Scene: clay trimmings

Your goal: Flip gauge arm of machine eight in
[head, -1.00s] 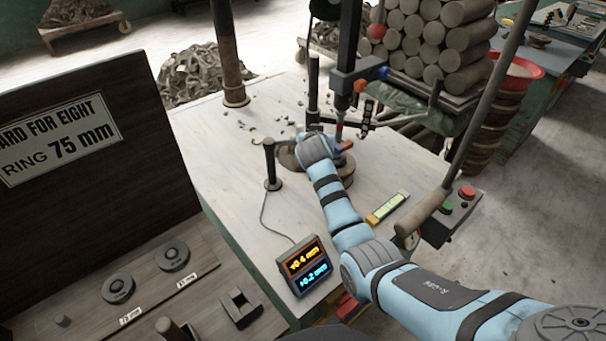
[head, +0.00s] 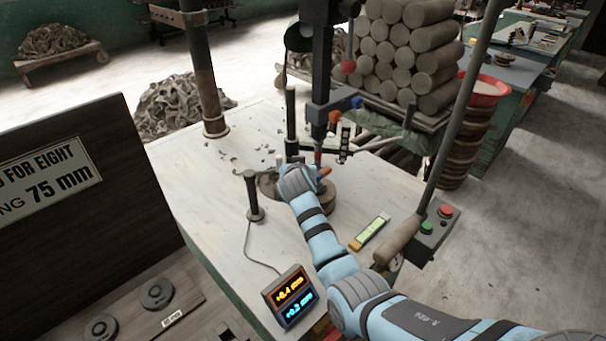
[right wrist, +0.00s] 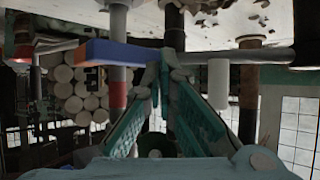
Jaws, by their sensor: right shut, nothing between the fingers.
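The bench of machine eight (head: 200,225) has a round wheel or work plate (head: 328,200) under a vertical spindle (head: 318,110). A short black gauge post (head: 253,196) stands left of it, wired to a two-line readout (head: 288,297). Which part is the gauge arm is hard to tell, as my right wrist covers the area. My right arm reaches in over the plate beside the post. Its fingers are hidden in the head view. In the right wrist view, the right gripper (right wrist: 163,72) is shut and empty, its tips close to a grey horizontal bar (right wrist: 250,55); contact is unclear. My left gripper is out of view.
A long lever with a wooden handle (head: 396,242) and a button box (head: 436,228) stand at right. A yellow-green level (head: 370,233) lies on the bench. Stacked clay logs (head: 410,50) are behind. A dark sign board (head: 70,190) rises at left. The front bench top is mostly clear.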

